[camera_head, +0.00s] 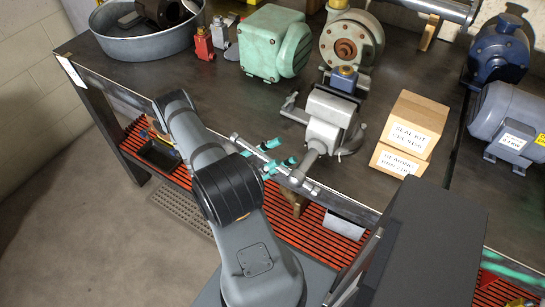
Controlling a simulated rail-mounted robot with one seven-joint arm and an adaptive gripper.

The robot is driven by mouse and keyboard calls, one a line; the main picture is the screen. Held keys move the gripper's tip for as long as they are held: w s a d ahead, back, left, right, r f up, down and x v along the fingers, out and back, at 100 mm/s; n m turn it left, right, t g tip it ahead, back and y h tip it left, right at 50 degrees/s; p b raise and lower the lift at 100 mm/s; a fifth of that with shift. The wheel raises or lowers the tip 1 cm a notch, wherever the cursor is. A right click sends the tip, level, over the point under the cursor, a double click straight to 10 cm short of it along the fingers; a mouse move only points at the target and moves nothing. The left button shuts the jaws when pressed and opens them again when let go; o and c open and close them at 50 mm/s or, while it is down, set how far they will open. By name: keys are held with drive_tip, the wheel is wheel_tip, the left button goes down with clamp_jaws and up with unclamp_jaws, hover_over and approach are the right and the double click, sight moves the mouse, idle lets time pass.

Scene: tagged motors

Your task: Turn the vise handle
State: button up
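The grey bench vise (327,118) is clamped at the front edge of the dark workbench. Its handle (302,183) is a thin metal bar with knobbed ends, slanting from upper left to lower right in front of the bench edge. The vise screw meets the bar near its lower right part. My gripper (281,152), with teal finger pads, is at the middle of the bar, left of the screw. The two fingers are apart, with a gap between them. Both overlap the bar in this view; whether they touch it cannot be told.
Green housings (273,43) and a metal basin (146,43) stand behind. A red slatted shelf (300,244) lies below.

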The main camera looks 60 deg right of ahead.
drive_tip(key=shift+o, duration=0.6)
drive_tip(key=v, duration=0.7)
drive_tip(key=shift+w+f, duration=0.15)
drive_tip(key=shift+f, duration=0.1)
drive_tip(key=shift+a, duration=0.1)
drive_tip(key=shift+c, duration=0.2)
